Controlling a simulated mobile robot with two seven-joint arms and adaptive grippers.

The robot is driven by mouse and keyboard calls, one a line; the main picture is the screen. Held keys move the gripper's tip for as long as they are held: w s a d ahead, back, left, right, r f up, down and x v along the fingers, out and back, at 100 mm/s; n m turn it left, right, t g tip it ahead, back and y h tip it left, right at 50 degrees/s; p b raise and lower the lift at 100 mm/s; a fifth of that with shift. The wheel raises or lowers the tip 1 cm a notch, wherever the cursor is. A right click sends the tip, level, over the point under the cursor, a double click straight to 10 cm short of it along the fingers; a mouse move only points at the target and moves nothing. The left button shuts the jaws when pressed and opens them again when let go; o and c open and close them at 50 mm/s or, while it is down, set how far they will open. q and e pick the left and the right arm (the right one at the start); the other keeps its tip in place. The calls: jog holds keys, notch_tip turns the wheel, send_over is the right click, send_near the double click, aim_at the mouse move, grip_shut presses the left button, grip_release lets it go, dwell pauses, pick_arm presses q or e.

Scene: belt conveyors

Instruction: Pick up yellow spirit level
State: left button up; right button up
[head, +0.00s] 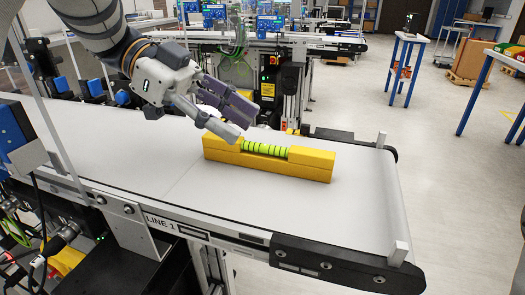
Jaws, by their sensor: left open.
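The yellow spirit level (308,166) lies on the white belt of the conveyor, near its right end. It is a long yellow block with a green striped vial in its middle. My left gripper (246,125) comes in from the upper left and is open. Its fingers are at the level's left end, with the nearer fingertip in front of the top edge in the picture. I cannot tell whether it touches. The right gripper is not in view.
The conveyor belt (363,196) has low upright posts at its right corners and is clear around the level. Blue sensor boxes (15,127) stand along the left side. A second conveyor (330,42) stands behind. Blue-legged tables (402,70) and open floor are at the right.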

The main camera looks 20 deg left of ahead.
aim_at(265, 144)
pick_arm(q)
jog(key=x, duration=0.6)
jog(key=shift+w+d+f, duration=0.1)
jog(key=shift+w+f, duration=0.15)
jog(key=shift+f, duration=0.15)
grip_shut()
